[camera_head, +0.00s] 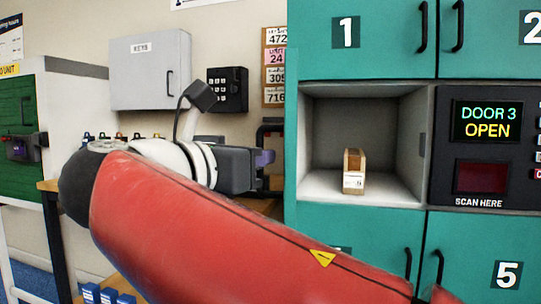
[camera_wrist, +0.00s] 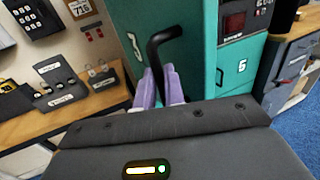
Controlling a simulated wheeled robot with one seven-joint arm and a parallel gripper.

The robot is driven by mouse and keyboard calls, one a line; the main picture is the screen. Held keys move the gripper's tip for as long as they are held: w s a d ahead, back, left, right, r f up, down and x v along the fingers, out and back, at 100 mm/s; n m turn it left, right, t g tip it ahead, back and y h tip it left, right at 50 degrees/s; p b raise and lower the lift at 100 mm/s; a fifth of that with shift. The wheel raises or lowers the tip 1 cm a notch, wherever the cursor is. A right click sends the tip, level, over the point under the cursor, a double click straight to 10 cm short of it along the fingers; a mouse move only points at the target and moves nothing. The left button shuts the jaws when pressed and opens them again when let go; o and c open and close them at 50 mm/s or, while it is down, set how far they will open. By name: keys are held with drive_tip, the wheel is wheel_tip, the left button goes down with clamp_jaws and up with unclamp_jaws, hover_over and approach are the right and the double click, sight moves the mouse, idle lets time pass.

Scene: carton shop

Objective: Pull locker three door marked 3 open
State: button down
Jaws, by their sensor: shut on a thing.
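The locker three door (camera_head: 291,150) stands swung open, seen nearly edge-on as a teal strip at the left of its compartment (camera_head: 320,110). The display above the scanner (camera_head: 487,122) reads "DOOR 3 OPEN". My gripper (camera_head: 264,158) is left of the door, with its purple fingers shut on the black door handle (camera_head: 268,130). In the wrist view the purple fingertips (camera_wrist: 162,85) close around the lower part of the handle (camera_wrist: 163,42). A small brown carton (camera_head: 354,170) stands upright inside the open compartment.
Closed doors marked 1 (camera_head: 346,32) and 5 (camera_head: 507,275) border the compartment. A grey key cabinet (camera_head: 145,70) and a black keypad (camera_head: 228,90) hang on the wall at left. A wooden bench (camera_wrist: 60,125) with small items lies beside the gripper.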

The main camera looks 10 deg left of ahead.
drive_tip(key=shift+w+d, duration=0.15)
drive_tip(key=shift+w, duration=0.05)
drive_tip(key=c, duration=1.5)
unclamp_jaws()
drive_tip(key=shift+w+f, duration=0.1)
drive_tip(key=shift+w, duration=0.25)
drive_tip(key=shift+c, duration=0.2)
drive_tip(key=shift+o, duration=0.3)
drive_tip(key=shift+s, duration=0.1)
drive_tip(key=v, duration=0.8)
